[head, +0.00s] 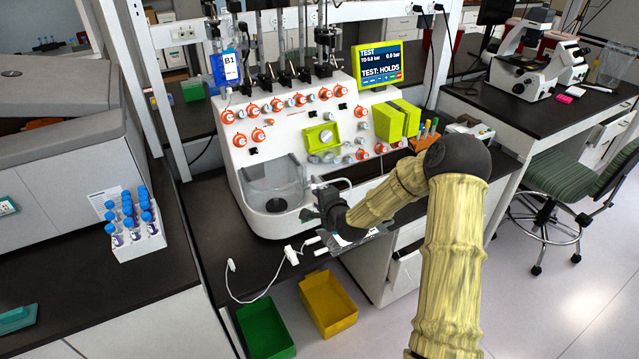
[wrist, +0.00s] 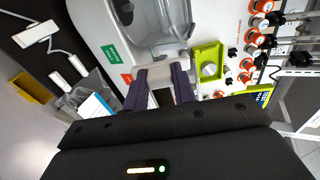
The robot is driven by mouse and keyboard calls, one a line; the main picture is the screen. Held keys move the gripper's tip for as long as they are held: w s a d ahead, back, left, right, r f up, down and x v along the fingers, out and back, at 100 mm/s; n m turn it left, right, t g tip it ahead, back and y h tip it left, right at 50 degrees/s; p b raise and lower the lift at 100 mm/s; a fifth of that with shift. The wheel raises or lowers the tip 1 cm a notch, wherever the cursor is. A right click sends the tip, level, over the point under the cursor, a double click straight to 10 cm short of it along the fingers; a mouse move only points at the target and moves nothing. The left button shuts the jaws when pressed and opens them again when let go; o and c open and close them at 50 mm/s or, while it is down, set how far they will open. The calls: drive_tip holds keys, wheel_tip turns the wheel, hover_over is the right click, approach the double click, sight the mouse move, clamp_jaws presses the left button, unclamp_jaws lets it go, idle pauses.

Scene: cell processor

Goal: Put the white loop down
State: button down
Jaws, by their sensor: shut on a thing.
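My gripper (head: 325,207) is at the front right of the white cell processor, above the front edge of the bench. In the wrist view its two dark purple fingers (wrist: 160,88) are closed on the white loop (wrist: 165,73), a pale bar across their tips. In the head view the white loop (head: 336,182) shows as a short curved piece just above the gripper. My gripper hides part of it. I cannot tell whether the loop touches the machine behind it.
The cell processor (head: 290,150) has a clear bowl (head: 272,180) left of my gripper. White tubing with clamps (head: 291,255) lies on the dark bench. A green bin (head: 265,328) and a yellow bin (head: 328,303) stand below. A blue-capped tube rack (head: 135,240) is at left.

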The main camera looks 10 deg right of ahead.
drive_tip(key=s+d+f+m+h+b, duration=0.1)
drive_tip(key=s+f+m+h, duration=0.1)
drive_tip(key=s+f, duration=1.2)
drive_tip(key=shift+s+h, duration=0.45)
drive_tip(key=shift+h, duration=0.05)
drive_tip(key=shift+d, duration=0.15)
